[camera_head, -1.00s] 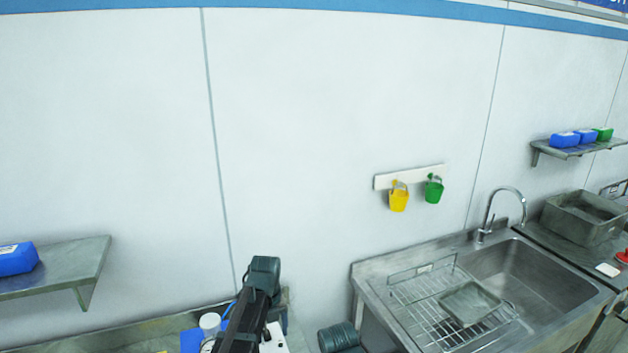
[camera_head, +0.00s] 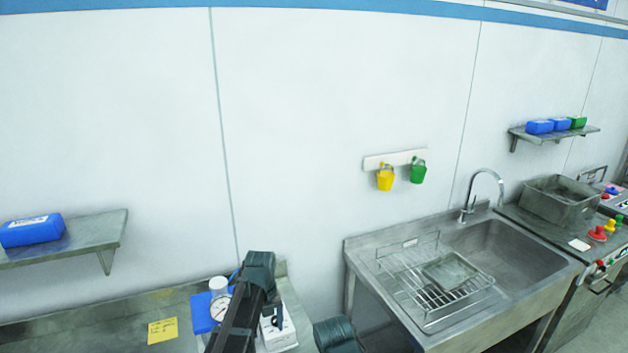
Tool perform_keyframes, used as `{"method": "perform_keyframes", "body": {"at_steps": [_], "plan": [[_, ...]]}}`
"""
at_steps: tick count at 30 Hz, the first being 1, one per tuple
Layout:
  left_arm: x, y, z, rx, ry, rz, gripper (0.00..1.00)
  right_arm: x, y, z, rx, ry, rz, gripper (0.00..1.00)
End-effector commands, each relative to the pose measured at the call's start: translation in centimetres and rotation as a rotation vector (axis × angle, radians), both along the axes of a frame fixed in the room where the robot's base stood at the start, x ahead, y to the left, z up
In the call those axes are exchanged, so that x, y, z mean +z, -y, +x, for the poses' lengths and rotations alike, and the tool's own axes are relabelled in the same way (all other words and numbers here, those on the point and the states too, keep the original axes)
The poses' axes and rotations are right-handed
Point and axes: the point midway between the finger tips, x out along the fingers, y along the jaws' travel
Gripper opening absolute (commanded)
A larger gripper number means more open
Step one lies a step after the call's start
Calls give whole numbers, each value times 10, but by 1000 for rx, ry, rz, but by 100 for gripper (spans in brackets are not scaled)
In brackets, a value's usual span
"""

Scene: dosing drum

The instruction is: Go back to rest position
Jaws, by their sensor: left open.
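My left arm rises from the bottom edge, a dark link ending in a dark joint. My left gripper (camera_head: 276,316) shows only in small part beside that link, open, over the counter near a white box (camera_head: 284,335). The link covers much of it, and I see nothing held in it. A dark rounded part of my own body shows right of it. My right gripper is not in view.
A shelf (camera_head: 95,232) holds a blue box (camera_head: 32,231).

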Motion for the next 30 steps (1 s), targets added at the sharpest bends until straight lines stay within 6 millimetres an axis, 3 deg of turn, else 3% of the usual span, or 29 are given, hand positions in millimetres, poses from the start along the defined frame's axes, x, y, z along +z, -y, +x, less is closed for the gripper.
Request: {"method": "perform_keyframes", "body": {"at_steps": [17,23,30], "plan": [[-19,17,-32,346,-4,16,77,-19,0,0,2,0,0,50],[-33,28,-56,602,-2,29,77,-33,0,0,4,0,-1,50],[-60,46,-104,1122,11,54,77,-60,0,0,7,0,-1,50]]}}
